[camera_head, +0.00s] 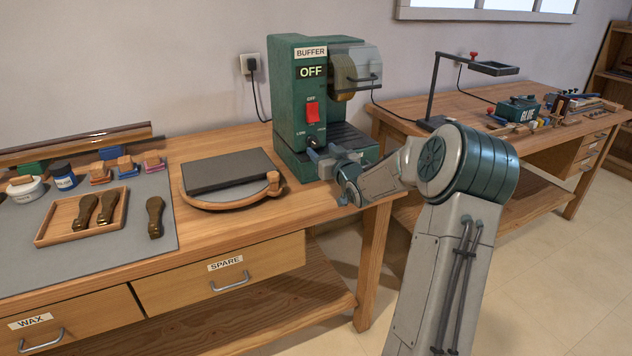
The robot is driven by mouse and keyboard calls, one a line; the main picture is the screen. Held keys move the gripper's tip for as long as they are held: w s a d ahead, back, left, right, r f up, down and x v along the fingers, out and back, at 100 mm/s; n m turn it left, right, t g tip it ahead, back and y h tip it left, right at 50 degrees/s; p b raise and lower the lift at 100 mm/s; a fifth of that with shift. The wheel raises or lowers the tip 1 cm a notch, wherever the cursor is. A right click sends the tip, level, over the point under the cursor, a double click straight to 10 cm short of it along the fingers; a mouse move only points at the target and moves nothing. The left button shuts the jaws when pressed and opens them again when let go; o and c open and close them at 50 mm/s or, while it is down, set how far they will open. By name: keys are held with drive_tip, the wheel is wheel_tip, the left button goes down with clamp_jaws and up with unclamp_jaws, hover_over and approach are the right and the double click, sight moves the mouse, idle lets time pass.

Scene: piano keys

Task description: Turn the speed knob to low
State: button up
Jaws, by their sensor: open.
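The green buffer machine (296,75) stands at the back right of the near bench, with a display reading OFF. A red switch (312,112) is on its front panel. The speed knob (312,141) is below the switch, small and dark, with a LOW mark to its left; its pointer is too small to read. My gripper (318,158) is open, right in front of the lower panel, close to the knob. I cannot tell whether the fingers touch the knob or surround it. The gripper partly hides the machine's base.
A turntable with a dark slab (228,171) lies left of the buffer. A wooden tray (82,218) with brown tools sits on a grey mat. Drawers labelled SPARE (225,265) and WAX are below. A second bench (545,120) with a lamp stands at the right.

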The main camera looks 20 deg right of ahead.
drive_tip(key=s, duration=1.1)
drive_tip(key=s+a+r+g+h+p, duration=0.3)
drive_tip(key=s+a+r+g+p, duration=0.2)
drive_tip(key=s+a+g+p, duration=0.3)
drive_tip(key=shift+s+a+r+m+g+p, duration=0.3)
drive_tip(key=shift+s+a+g, duration=0.6)
drive_tip(key=shift+s+a, duration=1.3)
drive_tip(key=shift+w+f, duration=0.1)
